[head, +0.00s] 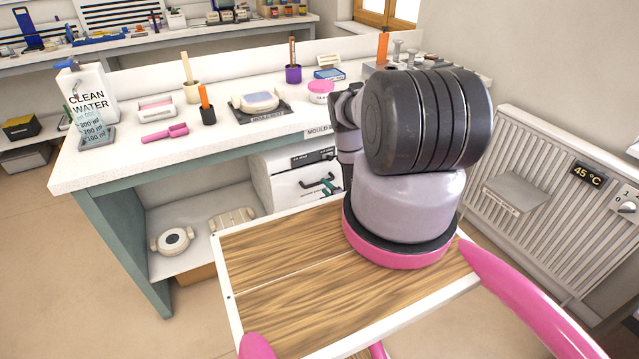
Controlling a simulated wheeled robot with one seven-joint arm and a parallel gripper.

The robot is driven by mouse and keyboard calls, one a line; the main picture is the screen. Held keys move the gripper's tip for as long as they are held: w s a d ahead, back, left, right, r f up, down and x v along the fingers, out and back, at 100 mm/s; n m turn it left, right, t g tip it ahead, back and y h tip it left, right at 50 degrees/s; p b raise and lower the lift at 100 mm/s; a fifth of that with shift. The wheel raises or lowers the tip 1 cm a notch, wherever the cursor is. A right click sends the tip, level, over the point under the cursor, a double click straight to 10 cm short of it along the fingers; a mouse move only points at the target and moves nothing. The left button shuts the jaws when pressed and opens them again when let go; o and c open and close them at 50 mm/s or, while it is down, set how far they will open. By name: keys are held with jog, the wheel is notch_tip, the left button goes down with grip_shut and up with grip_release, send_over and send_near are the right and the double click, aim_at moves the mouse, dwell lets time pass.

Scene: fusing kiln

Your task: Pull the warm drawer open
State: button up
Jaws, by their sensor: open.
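A white drawer unit (278,190) stands under the bench, left of my arm.
The white bench top (225,135) holds a clean water jug (90,92), a pink tool (165,133) and several small holders. A low shelf carries a white round mould (173,240). A radiator (530,185) reading 45 °C stands at right. Floor at left is clear.

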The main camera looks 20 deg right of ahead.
aim_at(321, 183)
jog(key=x, duration=0.5)
jog(key=shift+w, duration=0.2)
grip_shut()
dwell(1.2)
